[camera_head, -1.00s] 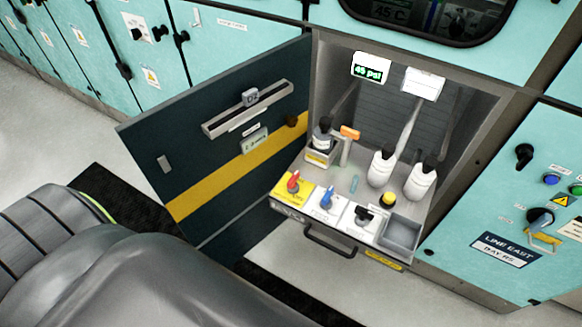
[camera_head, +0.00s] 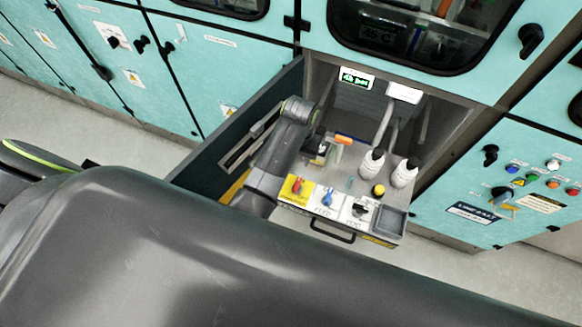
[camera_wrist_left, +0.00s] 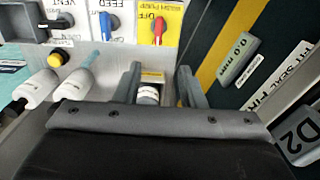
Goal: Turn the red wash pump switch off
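The red wash pump switch (camera_head: 298,186) sits on a yellow plate at the left of the switch row on the pull-out drawer. It also shows in the left wrist view (camera_wrist_left: 157,30), its handle upright in the picture, with an OFF label at its upper left. My left gripper (camera_wrist_left: 160,68) is open, its two fingers apart below the switch in the wrist view, not touching it. A small bottle (camera_wrist_left: 148,96) shows between the fingers; I see no grip on it. In the head view my left arm reaches over the drawer's left side, and its fingers are hidden. My right gripper is not in view.
A blue switch (camera_head: 327,197), a black switch (camera_head: 359,210) and a yellow button (camera_head: 379,191) lie to the right. Two white bottles (camera_head: 373,163) (camera_head: 404,172) stand behind. The open dark door (camera_head: 205,178) flanks the left; a handle (camera_head: 331,231) is in front.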

